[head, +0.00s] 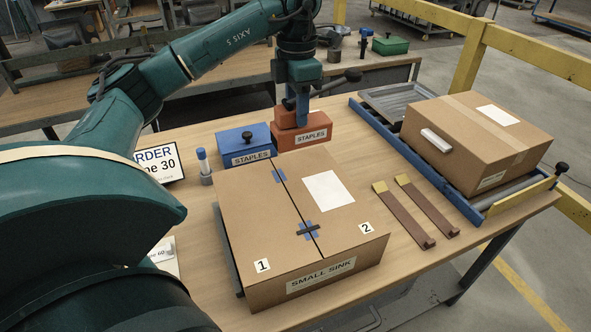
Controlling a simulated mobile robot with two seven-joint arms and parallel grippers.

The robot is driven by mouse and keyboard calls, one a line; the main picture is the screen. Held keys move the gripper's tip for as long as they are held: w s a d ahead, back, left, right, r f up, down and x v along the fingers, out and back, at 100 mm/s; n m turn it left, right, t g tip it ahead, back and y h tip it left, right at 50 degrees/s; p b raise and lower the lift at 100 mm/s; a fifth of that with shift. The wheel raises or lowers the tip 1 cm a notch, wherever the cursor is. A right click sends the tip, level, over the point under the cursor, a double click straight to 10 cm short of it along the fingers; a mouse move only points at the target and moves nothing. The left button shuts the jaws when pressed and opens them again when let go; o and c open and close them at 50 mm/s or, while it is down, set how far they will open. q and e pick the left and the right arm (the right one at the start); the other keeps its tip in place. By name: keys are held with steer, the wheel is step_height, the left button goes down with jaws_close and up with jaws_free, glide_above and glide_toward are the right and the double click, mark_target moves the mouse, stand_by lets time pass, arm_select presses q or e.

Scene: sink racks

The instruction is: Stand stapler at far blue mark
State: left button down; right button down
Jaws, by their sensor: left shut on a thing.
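My left gripper (304,68) points down at the back of the table, shut on what looks like the stapler (302,106). The stapler is dark blue with a black lever sticking out to the right, and looks upright. Its lower end is at the orange STAPLES box (312,138); I cannot tell whether it touches. The far blue mark (279,176) lies bare across the seam of the SMALL SINK carton (240,200), nearer me than the gripper. My right gripper is not in view.
A blue STAPLES box (246,149) stands left of the orange one. A blue-capped bottle (204,164) and order sign (160,163) stand left. Two brown strips (405,215) lie right of the carton. A larger carton (478,140) sits on a blue-railed rack (417,165).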

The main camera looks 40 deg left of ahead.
mark_target(290, 140)
arm_select(q)
steer(key=shift+w+a+f, duration=0.1)
steer(key=shift+a+f, duration=0.1)
steer(key=shift+a, duration=0.35)
steer(key=shift+w+a+f, duration=0.1)
steer(key=shift+a+f, duration=0.05)
steer(key=shift+a, duration=0.4)
step_height(290, 140, down, 5)
step_height(290, 140, down, 4)
steer(key=shift+r+p, duration=0.2)
steer(key=shift+p, duration=0.1)
steer(key=shift+f, duration=0.2)
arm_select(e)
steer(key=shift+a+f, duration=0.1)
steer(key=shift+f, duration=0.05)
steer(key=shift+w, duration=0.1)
arm_select(q)
steer(key=shift+f, duration=0.15)
steer(key=c, duration=1.3)
jaws_free()
steer(key=shift+s, duration=0.1)
steer(key=o, duration=0.4)
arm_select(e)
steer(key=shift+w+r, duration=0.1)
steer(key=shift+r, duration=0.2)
